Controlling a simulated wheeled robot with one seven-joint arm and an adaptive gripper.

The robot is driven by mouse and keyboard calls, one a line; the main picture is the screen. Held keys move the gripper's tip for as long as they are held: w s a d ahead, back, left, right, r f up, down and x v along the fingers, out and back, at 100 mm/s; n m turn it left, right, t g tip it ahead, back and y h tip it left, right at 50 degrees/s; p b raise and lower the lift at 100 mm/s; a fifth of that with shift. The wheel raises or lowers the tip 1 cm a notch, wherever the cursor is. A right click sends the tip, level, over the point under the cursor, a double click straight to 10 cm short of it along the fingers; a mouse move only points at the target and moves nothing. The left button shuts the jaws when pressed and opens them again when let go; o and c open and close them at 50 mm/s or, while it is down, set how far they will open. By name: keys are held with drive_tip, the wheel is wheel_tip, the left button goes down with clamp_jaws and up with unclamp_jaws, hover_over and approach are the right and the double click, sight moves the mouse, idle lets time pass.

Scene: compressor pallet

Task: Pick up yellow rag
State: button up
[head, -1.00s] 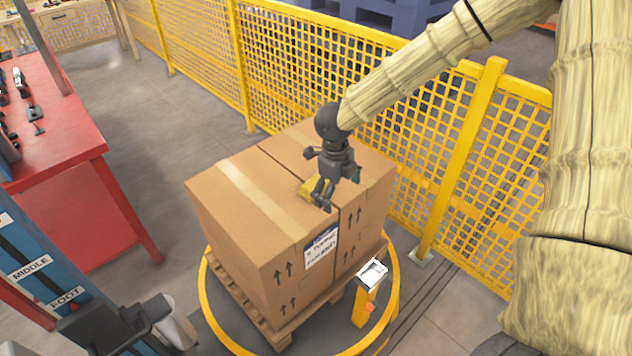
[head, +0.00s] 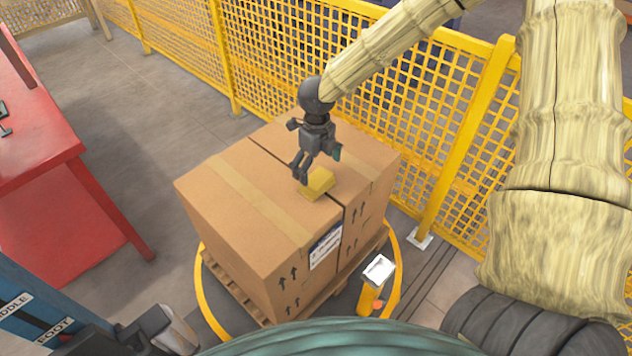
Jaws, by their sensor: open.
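The yellow rag (head: 319,184) is a small folded block on top of the cardboard boxes (head: 225,200), close to the gap between them. My gripper (head: 303,176) is dark grey and points down over the box top, just left of and behind the rag in the head view. Its fingers are open and hold nothing. The fingertips appear close to the rag's upper left edge; I cannot tell whether they touch it.
The boxes stand on a wooden pallet (head: 232,288) inside a yellow ring (head: 199,290). A yellow post with a white panel (head: 378,270) stands in front. A yellow mesh fence (head: 430,130) runs behind. A red table (head: 40,150) is at left. Grey floor (head: 180,100) lies between.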

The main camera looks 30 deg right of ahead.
sight(317, 179)
drive_tip(key=shift+f+p, duration=0.45)
drive_tip(key=shift+f, duration=2.4)
drive_tip(key=c, duration=0.9)
drive_tip(key=shift+r, duration=0.1)
drive_tip(key=shift+r, duration=0.5)
drive_tip(key=shift+s+r+b, duration=0.15)
drive_tip(key=shift+r+b, duration=0.1)
drive_tip(key=shift+r, duration=0.35)
drive_tip(key=shift+s+r+b, duration=0.15)
drive_tip(key=shift+r+b, duration=0.05)
drive_tip(key=shift+r, duration=0.4)
drive_tip(key=s+a+b, duration=0.1)
drive_tip(key=s, duration=0.4)
drive_tip(key=s+a+r+b, duration=0.1)
drive_tip(key=s, duration=0.4)
drive_tip(key=s+a, duration=0.1)
drive_tip(key=s, duration=0.4)
drive_tip(key=shift+a+r+b, duration=0.25)
drive_tip(key=shift+a+b, duration=0.15)
